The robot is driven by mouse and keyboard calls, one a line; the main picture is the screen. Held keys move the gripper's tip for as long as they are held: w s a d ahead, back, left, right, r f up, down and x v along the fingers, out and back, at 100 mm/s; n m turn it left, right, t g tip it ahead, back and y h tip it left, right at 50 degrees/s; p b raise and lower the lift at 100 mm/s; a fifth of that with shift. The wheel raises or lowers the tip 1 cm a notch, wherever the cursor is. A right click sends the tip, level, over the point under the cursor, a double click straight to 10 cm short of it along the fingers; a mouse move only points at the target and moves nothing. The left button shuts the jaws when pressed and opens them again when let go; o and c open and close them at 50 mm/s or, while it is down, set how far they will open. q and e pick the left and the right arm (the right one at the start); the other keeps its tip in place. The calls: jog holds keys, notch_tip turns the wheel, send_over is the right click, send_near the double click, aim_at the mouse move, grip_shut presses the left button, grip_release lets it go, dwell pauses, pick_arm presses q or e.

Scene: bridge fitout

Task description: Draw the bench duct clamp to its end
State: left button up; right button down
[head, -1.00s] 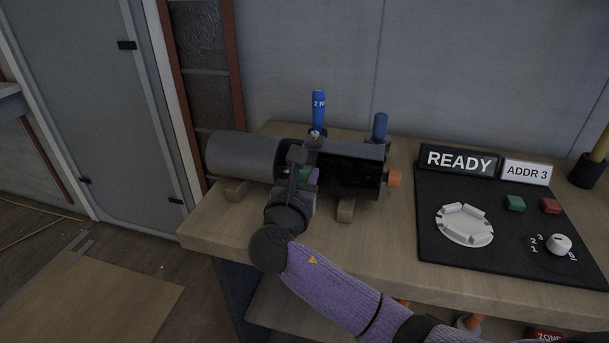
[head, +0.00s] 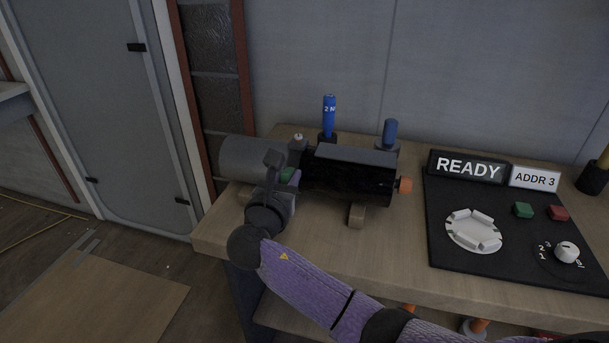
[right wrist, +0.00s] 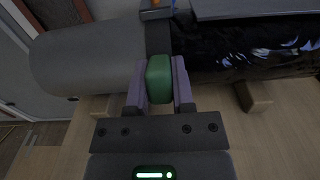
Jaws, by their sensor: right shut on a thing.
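The duct lies on the bench, with a bare grey pipe (head: 245,158) on the left and a glossy black section (head: 345,183) on the right. The clamp shows as a dark band (right wrist: 158,36) around the duct where the grey and black parts meet, with a small knobbed block (head: 298,141) on top. My right gripper (head: 287,177) is shut on the clamp's green grip (right wrist: 159,79), one finger on each side of it in the right wrist view. The gripper hides part of the clamp in the head view. My left gripper is not in view.
A blue-handled tool (head: 329,115) and a blue-topped post (head: 390,131) stand behind the duct. An orange knob (head: 405,185) sits at its right end. A black panel (head: 460,255) with a READY sign (head: 468,168) fills the right of the bench (head: 322,247). Wooden blocks (head: 357,216) support the duct.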

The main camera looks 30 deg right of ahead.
jog(key=shift+w+a, duration=0.35)
jog(key=shift+w, duration=0.05)
jog(key=shift+c, duration=2.4)
grip_release()
jog(key=shift+w+a, duration=0.15)
jog(key=p+v, duration=0.3)
jog(key=v, duration=0.7)
jog(key=shift+p, duration=0.35)
